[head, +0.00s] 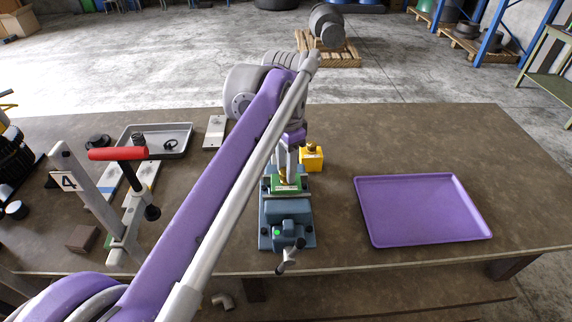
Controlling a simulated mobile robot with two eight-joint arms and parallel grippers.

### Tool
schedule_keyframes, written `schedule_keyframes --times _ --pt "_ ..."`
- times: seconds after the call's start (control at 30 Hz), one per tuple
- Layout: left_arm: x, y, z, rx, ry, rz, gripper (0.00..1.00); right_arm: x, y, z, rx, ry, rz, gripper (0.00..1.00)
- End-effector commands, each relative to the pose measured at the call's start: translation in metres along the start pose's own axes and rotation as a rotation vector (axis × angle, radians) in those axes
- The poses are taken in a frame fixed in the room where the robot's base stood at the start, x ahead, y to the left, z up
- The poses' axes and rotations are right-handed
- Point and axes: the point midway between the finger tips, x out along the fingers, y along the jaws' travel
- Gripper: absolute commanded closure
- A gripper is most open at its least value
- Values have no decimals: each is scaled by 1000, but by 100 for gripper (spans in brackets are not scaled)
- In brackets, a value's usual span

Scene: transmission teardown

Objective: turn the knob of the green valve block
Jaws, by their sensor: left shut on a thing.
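The green valve block (288,187) is clamped in a blue-grey vise (287,212) near the middle of the table. My purple left arm reaches across from the lower left. Its gripper (287,168) points down right above the green block, with its fingers shut on the block's knob. The knob is mostly hidden by the fingers, so its angle cannot be told. My right gripper is not in view.
A yellow block (312,160) with a knob stands close behind and right of the vise. A purple tray (421,208) lies empty at the right.

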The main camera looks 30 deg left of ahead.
Motion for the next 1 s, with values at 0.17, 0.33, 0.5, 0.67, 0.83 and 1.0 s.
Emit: schedule_keyframes --times 0.17,0.33,0.5,0.67,0.83,1.0 --pt "0 0 0 -127 1 0 100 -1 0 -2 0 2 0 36" --pt "0 0 0 -217 0 0 100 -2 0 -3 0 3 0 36" --pt "0 0 0 -272 0 0 100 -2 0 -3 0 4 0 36" --pt "0 0 0 -296 0 0 100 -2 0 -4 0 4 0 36" --pt "0 0 0 -302 0 0 100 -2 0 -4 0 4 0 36" --pt "0 0 0 -301 0 0 100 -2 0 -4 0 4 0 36"
